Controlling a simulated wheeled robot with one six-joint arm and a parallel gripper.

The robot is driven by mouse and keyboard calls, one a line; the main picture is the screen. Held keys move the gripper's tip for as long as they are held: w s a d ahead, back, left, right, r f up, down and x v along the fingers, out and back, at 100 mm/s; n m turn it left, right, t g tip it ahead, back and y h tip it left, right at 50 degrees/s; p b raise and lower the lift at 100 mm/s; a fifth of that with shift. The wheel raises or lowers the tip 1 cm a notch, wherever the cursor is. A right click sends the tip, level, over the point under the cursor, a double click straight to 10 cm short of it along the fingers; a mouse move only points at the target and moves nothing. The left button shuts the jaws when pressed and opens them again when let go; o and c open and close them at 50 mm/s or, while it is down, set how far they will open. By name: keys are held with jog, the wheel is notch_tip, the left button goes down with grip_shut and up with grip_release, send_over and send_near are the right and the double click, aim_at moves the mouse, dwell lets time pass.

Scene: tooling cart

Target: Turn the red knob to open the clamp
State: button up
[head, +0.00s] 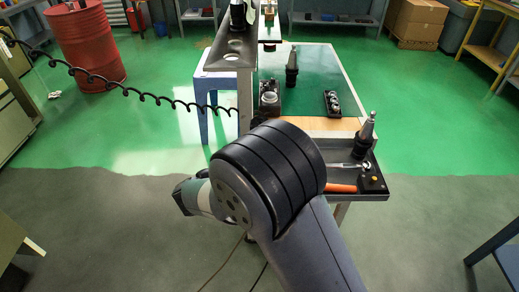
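No red knob shows in the head view, and I cannot pick out a clamp with certainty. A black fixture with a pale round metal part (268,98) sits at the left edge of the cart's green top, just beyond my arm. My arm's large black joint rises in the middle of the picture and hides the near left part of the cart. My gripper is not in view, so its distance from the knob does not show.
The cart's green top (315,75) holds an upright black tool holder (292,68) and a small black rack (332,103). The near black tray (352,190) holds a cone-shaped tool holder (367,130) and an orange handle (342,188). A perforated shelf (233,55) and coiled cable (140,96) are left.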

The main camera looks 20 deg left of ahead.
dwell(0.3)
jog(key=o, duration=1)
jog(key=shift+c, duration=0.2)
